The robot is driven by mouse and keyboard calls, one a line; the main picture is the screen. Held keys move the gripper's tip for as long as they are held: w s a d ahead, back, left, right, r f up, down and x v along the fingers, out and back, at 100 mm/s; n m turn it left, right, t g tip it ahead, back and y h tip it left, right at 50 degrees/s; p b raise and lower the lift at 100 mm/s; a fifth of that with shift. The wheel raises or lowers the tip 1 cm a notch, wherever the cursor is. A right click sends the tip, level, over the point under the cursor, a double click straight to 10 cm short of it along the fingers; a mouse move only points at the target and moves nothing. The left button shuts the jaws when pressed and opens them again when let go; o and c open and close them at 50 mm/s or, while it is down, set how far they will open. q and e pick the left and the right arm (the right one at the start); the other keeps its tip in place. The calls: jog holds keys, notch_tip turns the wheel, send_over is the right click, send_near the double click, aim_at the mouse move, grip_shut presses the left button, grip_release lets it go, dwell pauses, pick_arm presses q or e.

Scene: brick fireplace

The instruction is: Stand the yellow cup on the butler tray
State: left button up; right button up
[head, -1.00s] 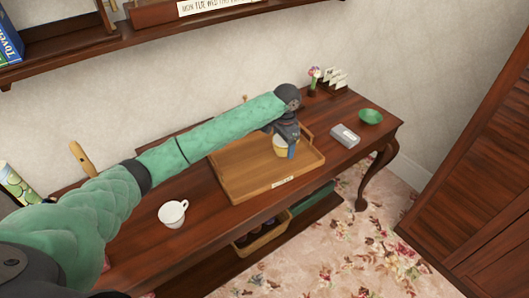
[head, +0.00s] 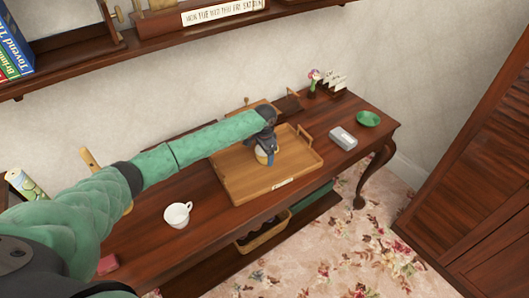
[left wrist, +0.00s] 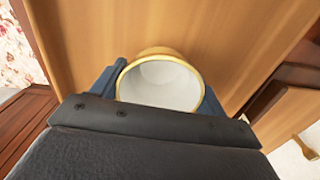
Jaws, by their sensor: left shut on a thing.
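The yellow cup (head: 262,156) is at the end of my left arm, over the butler tray (head: 238,188), a wooden tray with raised sides on the table. My left gripper (head: 268,155) is shut on the cup. In the left wrist view the cup (left wrist: 160,80) shows its white inside and yellow rim between the blue fingers of the gripper (left wrist: 160,88), with the tray's wood (left wrist: 100,35) behind it. The cup looks upright. I cannot tell whether its base touches the tray. My right gripper is not in view.
A white cup (head: 177,214) stands on the dark table (head: 140,235) left of the tray. A grey box (head: 343,138), a green bowl (head: 368,119) and a small flower vase (head: 314,82) stand to the right. A shelf (head: 160,35) runs along the wall above.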

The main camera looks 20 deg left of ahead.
pick_arm(q)
jog(key=shift+f, duration=0.2)
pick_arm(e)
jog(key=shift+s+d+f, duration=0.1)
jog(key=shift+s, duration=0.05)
pick_arm(q)
jog(key=o, duration=1)
jog(key=shift+f, duration=0.15)
jog(key=shift+o, duration=0.3)
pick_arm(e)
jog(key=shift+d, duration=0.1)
pick_arm(q)
jog(key=shift+r, duration=0.35)
notch_tip(320, 180, up, 10)
jog(key=b, duration=0.3)
jog(key=shift+r+b, duration=0.25)
jog(key=shift+b, duration=0.05)
jog(key=shift+r, duration=0.55)
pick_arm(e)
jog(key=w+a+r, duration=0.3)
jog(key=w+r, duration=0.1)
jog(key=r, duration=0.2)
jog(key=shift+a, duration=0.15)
